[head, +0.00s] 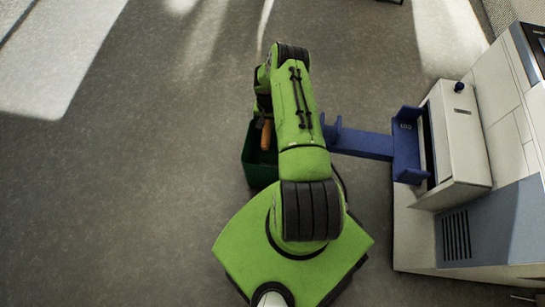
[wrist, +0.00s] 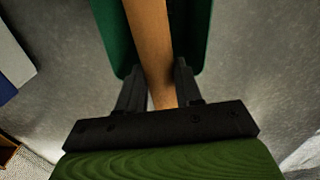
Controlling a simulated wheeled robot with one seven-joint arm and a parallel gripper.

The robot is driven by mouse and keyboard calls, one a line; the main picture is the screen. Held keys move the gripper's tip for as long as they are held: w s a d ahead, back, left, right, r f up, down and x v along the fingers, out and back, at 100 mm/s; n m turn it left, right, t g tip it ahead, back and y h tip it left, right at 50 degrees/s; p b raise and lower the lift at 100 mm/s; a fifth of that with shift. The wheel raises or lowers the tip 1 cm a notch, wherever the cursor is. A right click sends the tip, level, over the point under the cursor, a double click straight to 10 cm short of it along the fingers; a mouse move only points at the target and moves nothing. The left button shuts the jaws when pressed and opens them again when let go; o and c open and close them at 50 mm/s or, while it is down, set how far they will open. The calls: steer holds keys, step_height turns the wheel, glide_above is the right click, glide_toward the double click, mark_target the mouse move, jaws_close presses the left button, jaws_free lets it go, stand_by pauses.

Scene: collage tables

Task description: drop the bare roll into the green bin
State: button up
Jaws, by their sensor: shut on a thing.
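The bare roll (wrist: 150,50) is a plain brown tube. My gripper (wrist: 157,80) is shut on it, with one dark finger on each side. In the head view a short orange-brown part of the roll (head: 265,135) shows to the left of my green arm. The green bin (head: 250,172) stands on the floor, partly hidden by my arm. In the wrist view its green walls (wrist: 112,40) show on both sides of the roll, beyond the fingers. The roll's far end is out of the wrist view, and how high it is over the bin is hard to tell.
A white and grey machine (head: 463,135) stands at the right. A blue bracket (head: 365,144) sticks out from it toward my arm. The grey floor (head: 130,190) to the left is clear.

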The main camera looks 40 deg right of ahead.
step_height(320, 180, down, 11)
steer(key=s+d+m+b, duration=0.1)
steer(key=s+d+b, duration=0.1)
steer(key=b, duration=0.3)
steer(key=shift+d+r+b, duration=0.15)
steer(key=shift+d+b, duration=0.1)
steer(key=shift+b, duration=0.05)
steer(key=o, duration=1.1)
steer(key=shift+r, duration=0.15)
step_height(320, 180, up, 16)
steer(key=p, duration=0.6)
steer(key=shift+f, duration=0.2)
